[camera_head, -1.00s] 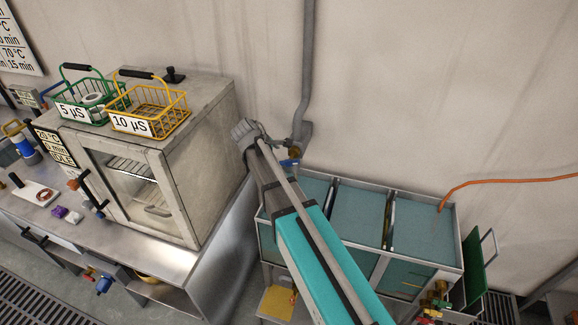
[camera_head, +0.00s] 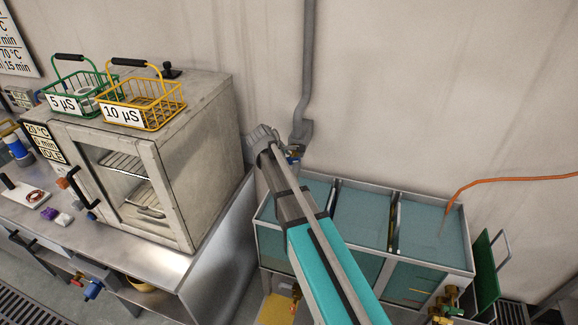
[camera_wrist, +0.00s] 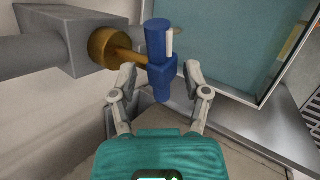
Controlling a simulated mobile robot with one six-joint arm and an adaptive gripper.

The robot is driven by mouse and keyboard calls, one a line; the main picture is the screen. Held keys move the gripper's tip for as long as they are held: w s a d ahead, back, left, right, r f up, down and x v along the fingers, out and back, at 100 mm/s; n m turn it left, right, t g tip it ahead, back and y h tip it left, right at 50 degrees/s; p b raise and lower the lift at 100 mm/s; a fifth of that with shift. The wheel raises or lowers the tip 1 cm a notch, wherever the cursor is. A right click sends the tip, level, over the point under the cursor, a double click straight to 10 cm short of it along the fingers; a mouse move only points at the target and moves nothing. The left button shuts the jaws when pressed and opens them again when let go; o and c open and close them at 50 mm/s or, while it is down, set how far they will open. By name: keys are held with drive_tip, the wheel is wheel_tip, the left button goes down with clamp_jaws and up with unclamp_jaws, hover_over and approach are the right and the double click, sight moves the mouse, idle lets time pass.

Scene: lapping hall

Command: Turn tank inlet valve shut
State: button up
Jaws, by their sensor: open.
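The tank inlet valve shows in the wrist view as a blue handle (camera_wrist: 160,45) with a white stripe, on a brass stem (camera_wrist: 112,48) that comes from a grey pipe fitting. My gripper (camera_wrist: 160,75) is open, with one finger on each side of the handle's lower end. I cannot tell whether either finger touches it. In the head view the blue handle (camera_head: 295,158) is small and partly hidden by my gripper (camera_head: 284,148). The tank (camera_head: 362,215) with several compartments of blue-green liquid stands below and to the right of the valve.
A grey oven (camera_head: 205,150) stands on the steel bench (camera_head: 150,262) to the left of my arm. A green basket (camera_head: 72,88) and a yellow basket (camera_head: 140,100) sit on the oven. The grey pipe (camera_head: 305,80) runs up the wall. An orange hose (camera_head: 500,180) hangs at the right.

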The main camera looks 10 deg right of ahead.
drive_tip(key=shift+b+x, duration=0.4)
drive_tip(key=shift+x, duration=0.4)
clamp_jaws()
